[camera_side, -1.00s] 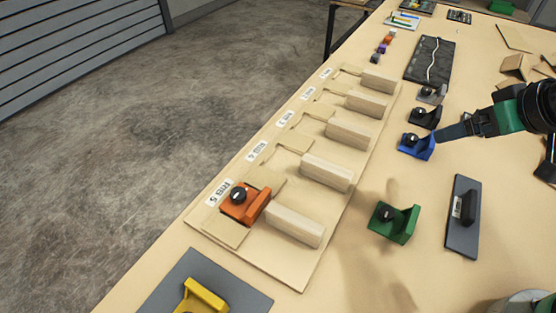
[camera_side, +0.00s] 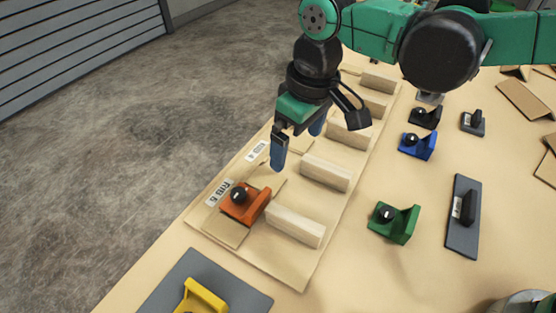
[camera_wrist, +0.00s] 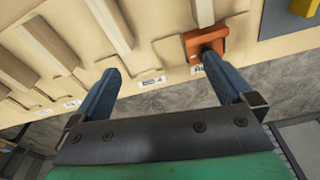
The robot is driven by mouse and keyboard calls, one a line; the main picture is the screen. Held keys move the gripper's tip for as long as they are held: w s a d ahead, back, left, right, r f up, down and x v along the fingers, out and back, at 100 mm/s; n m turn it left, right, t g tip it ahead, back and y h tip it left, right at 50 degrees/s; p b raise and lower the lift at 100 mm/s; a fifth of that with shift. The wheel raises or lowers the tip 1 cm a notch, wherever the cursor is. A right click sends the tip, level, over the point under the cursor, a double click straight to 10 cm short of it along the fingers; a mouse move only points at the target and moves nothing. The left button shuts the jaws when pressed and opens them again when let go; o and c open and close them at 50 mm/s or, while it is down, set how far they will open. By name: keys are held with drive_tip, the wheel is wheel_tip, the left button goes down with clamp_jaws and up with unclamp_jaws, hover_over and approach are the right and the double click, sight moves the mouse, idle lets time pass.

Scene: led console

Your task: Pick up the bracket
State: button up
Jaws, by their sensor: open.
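Several L-shaped brackets with black knobs are in view, and I cannot tell which one the task means. The orange bracket (camera_side: 257,205) sits in the nearest slot of the wooden board; it also shows in the wrist view (camera_wrist: 205,41). The green bracket (camera_side: 404,224), blue bracket (camera_side: 424,148) and black bracket (camera_side: 431,118) stand on the table to the right. A yellow bracket (camera_side: 205,296) is partly cut off at the bottom. My gripper (camera_side: 297,153) is open and empty above the board, beyond the orange bracket. In the wrist view its fingers (camera_wrist: 160,65) are spread apart.
The wooden board (camera_side: 285,268) carries a row of upright wooden blocks (camera_side: 326,172) and labels. A grey plate with a black handle (camera_side: 462,222) lies at right. A grey mat (camera_side: 240,291) lies under the yellow bracket. The table's left edge drops to the floor.

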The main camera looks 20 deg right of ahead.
drive_tip(key=n+g, duration=0.1)
drive_tip(key=n, duration=0.1)
hover_over(259, 200)
wheel_tip(259, 200, down, 4)
drive_tip(key=shift+d+r+h, duration=0.15)
drive_tip(key=shift+h, duration=0.15)
drive_tip(key=shift+a+f, duration=0.25)
drive_tip(key=shift+f, duration=2.75)
drive_tip(key=c, duration=1.4)
drive_tip(key=shift+o, duration=0.2)
wheel_tip(259, 200, up, 20)
drive_tip(key=shift+f, duration=0.25)
drive_tip(key=shift+g+h, duration=0.6)
drive_tip(key=shift+s+d+f, duration=0.1)
drive_tip(key=shift+f, duration=2.75)
drive_tip(key=shift+s+d+f, duration=0.1)
drive_tip(key=shift+s+f, duration=0.05)
drive_tip(key=shift+f, duration=2.7)
drive_tip(key=shift+s+d+f, duration=0.1)
drive_tip(key=shift+f, duration=2.75)
